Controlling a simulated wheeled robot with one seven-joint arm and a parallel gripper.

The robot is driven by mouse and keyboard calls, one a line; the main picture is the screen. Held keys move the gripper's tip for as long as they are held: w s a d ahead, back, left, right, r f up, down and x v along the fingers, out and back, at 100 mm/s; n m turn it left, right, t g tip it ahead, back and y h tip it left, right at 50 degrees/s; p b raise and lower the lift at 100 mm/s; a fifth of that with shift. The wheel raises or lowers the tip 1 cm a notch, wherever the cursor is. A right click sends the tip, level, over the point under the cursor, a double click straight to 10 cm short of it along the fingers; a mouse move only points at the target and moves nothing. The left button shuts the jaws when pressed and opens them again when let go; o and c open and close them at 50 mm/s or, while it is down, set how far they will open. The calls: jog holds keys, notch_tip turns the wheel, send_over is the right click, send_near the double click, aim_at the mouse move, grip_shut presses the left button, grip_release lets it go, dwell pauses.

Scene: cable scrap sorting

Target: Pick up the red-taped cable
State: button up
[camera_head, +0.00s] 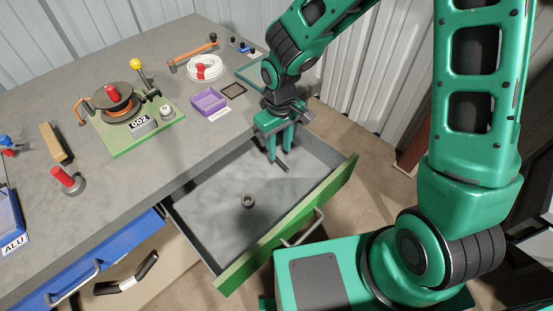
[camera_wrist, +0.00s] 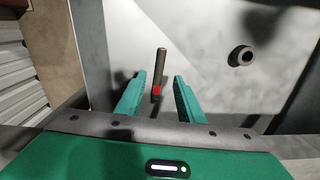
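The red-taped cable is a short dark rod with a red end (camera_wrist: 161,60), lying in the open drawer. In the wrist view its red end is between my gripper's two fingertips (camera_wrist: 159,80), with a gap on each side, and its dark length extends beyond them. In the head view my gripper (camera_head: 280,153) points down over the far part of the drawer. The dark cable (camera_head: 282,166) shows just below the fingers, its red end hidden there. The fingers are apart and hold nothing.
The grey drawer with a green front (camera_head: 262,252) is pulled out from the workbench (camera_head: 200,152). A dark ring (camera_head: 248,201) lies on its floor; it also shows in the wrist view (camera_wrist: 240,56). A purple tray (camera_head: 208,101) and a cable reel (camera_head: 115,102) stand on the bench.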

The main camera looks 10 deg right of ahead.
aim_at(279, 161)
jog(key=shift+f, duration=2.5)
grip_shut()
